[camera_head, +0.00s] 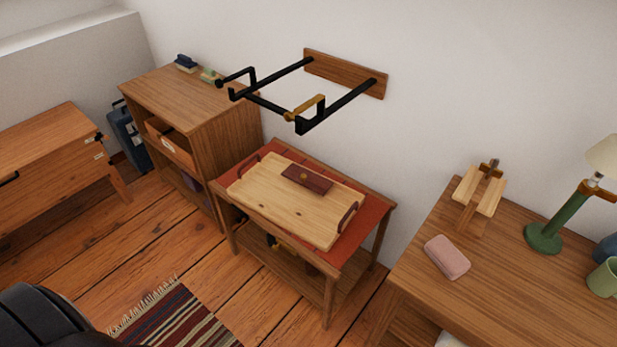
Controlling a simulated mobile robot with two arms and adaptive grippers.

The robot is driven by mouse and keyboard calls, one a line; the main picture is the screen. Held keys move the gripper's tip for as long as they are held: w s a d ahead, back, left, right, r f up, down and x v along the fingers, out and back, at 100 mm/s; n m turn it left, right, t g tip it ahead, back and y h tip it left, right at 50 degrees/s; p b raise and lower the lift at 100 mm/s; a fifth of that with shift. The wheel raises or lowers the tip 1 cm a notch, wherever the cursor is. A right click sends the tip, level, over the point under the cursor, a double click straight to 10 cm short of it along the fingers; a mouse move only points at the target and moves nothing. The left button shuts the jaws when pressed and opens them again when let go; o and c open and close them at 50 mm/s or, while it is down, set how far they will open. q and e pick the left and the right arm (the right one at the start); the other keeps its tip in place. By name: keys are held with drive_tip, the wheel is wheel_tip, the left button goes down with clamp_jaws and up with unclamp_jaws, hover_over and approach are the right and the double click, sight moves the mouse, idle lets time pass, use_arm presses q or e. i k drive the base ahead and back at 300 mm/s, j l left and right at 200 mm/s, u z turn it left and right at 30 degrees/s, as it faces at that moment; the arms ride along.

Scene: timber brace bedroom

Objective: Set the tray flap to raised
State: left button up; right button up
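A light wooden tray (275,207) with dark red handles at its ends lies on a red cloth on a small side table (331,286). A dark red-brown flap (307,179) with a small brass-coloured knob lies at the tray's back edge. It looks flat against the tray, not standing up. Its hinge is too small to make out. Neither of my grippers is in view.
A black bracket rack (277,105) juts from the wall above the tray. A wooden shelf unit (208,115) stands left of the table. A desk (520,290) at right holds a green lamp (561,222) and pink case (447,257). A striped rug (178,320) lies in front.

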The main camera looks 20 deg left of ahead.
sight(312, 181)
drive_tip(key=i+j+z, duration=0.2)
drive_tip(key=j, duration=1)
drive_tip(key=j+z, duration=0.15)
drive_tip(key=j, duration=1.05)
